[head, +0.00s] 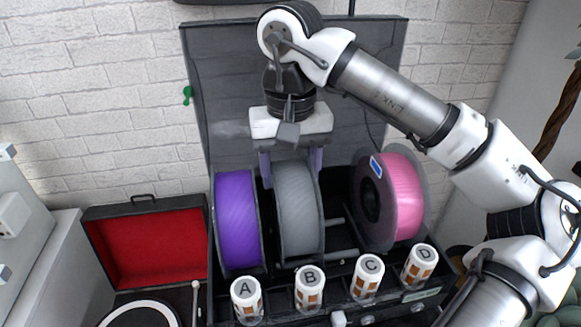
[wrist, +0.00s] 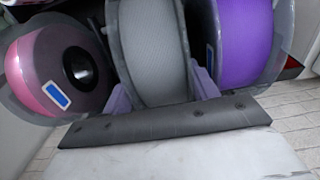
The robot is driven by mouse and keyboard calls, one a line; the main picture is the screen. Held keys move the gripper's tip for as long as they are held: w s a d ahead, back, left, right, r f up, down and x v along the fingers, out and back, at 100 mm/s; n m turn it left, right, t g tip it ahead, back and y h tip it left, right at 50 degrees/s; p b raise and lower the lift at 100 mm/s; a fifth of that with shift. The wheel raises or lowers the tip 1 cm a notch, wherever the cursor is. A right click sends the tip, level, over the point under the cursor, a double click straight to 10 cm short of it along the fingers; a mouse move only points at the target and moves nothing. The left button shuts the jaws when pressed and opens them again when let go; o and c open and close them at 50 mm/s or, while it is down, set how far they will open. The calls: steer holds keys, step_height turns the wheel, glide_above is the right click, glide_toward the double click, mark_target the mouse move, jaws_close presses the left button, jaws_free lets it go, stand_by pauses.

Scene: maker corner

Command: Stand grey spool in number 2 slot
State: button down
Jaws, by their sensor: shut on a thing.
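The grey spool (head: 298,210) stands upright in the dark rack, between the purple spool (head: 237,218) and an empty stretch to its right. My gripper (head: 291,168) is above it, pointing down, with its two pale purple fingers shut on the spool's upper rim. In the wrist view the grey spool (wrist: 150,50) sits between the fingers (wrist: 162,92). I cannot tell whether its lower edge rests on the rack. No slot number is readable, so I cannot tell which slot is number 2.
A pink spool (head: 395,200) leans to the right in the rack. Labelled jars A (head: 246,297), B (head: 310,288), C (head: 368,277) and D (head: 419,265) stand in front. A red-lined open case (head: 147,245) is at left. A dark panel (head: 225,90) rises behind.

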steer(key=shift+f, duration=0.15)
steer(key=shift+c, duration=1.8)
jaws_free()
step_height(320, 180, up, 14)
steer(key=shift+f, duration=0.1)
